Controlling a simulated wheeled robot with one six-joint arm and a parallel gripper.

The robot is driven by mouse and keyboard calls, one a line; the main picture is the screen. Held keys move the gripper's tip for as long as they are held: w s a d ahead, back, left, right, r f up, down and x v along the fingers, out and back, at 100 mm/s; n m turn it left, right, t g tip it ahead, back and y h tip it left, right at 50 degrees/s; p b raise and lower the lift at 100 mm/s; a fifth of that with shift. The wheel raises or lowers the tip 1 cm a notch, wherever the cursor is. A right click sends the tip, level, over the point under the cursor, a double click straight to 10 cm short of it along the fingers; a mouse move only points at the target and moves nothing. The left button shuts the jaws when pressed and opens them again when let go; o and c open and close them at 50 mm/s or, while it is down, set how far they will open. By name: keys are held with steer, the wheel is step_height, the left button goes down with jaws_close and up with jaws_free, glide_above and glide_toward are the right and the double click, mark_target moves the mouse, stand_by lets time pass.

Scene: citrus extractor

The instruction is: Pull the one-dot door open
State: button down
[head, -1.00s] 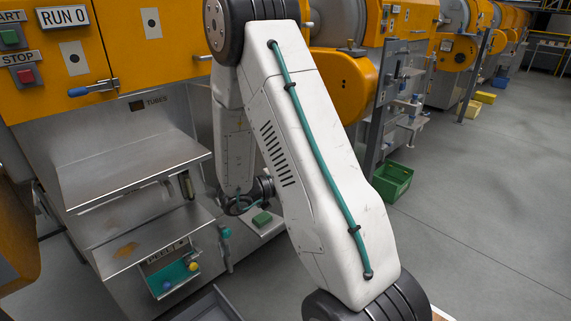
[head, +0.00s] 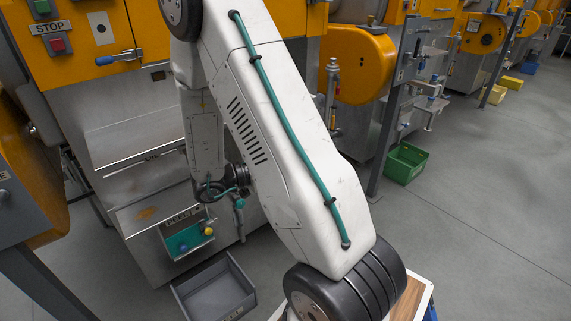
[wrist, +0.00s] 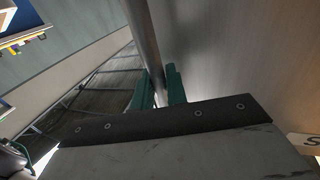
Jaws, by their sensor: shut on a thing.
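The one-dot plate (head: 101,28) is on the orange front panel at the upper left of the head view. A lever with a blue grip (head: 118,57) sits just below it. In the wrist view, the green fingers of my gripper (wrist: 160,90) are shut on a slim round grey bar (wrist: 146,40), which runs up between them beside a broad metallic surface (wrist: 235,55). I cannot tell whether the door stands ajar.
A grey open bin (head: 215,292) stands on the floor below the teal tray (head: 188,240) with small balls. An orange and grey machine part (head: 30,175) stands close on the left. A green crate (head: 406,163) is at the right.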

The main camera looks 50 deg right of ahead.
steer(key=c, duration=1.5)
jaws_free()
steer(key=shift+a, duration=0.1)
steer(key=v, duration=0.7)
steer(key=shift+w+a, duration=0.2)
steer(key=shift+a, duration=0.05)
